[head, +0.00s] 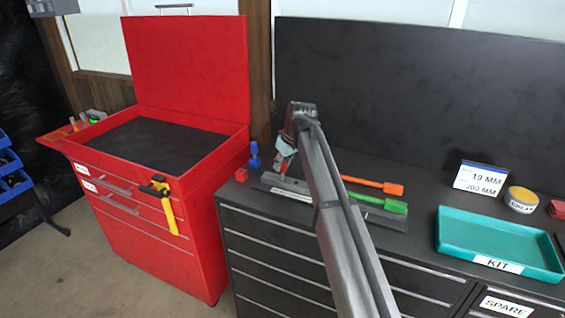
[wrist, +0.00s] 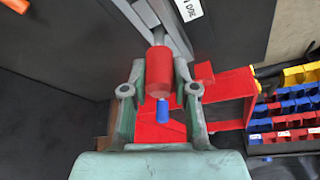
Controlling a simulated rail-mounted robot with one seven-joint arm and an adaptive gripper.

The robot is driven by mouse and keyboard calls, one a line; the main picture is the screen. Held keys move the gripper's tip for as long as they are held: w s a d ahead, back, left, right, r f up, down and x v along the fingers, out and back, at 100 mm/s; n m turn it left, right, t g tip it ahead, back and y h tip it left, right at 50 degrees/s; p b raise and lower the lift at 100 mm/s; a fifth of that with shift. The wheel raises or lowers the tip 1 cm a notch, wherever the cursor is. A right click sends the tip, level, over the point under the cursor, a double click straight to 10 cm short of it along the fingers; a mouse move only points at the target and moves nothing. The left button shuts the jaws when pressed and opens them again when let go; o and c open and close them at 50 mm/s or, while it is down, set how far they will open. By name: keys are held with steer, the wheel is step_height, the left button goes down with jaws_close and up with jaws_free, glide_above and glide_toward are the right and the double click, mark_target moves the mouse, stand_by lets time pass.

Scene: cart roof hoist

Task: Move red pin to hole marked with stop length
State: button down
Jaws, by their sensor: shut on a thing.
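The red pin (wrist: 158,72) is a red cylinder between the two green fingers of my gripper (wrist: 159,88) in the wrist view. The fingers are shut on it. In the head view my gripper (head: 283,158) is small and partly hidden by my arm, above the dark bench near a long grey bar (head: 385,217). In the wrist view, grey bar parts run behind the pin, and a white label (wrist: 189,9) reading 300 lies beside them. I cannot tell whether the pin touches the bar, and no holes are clear. A card (head: 481,179) reads 19 MM and 300 MM.
A red tool cart (head: 165,205) with its lid up stands left of the bench. A small blue piece (head: 254,157) and a red block (head: 241,175) sit near my gripper. An orange tool (head: 372,185), a green tool (head: 382,204) and a teal tray (head: 453,267) lie to the right.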

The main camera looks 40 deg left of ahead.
steer(key=shift+f, duration=0.15)
steer(key=c, duration=0.8)
jaws_free()
steer(key=v, duration=1.2)
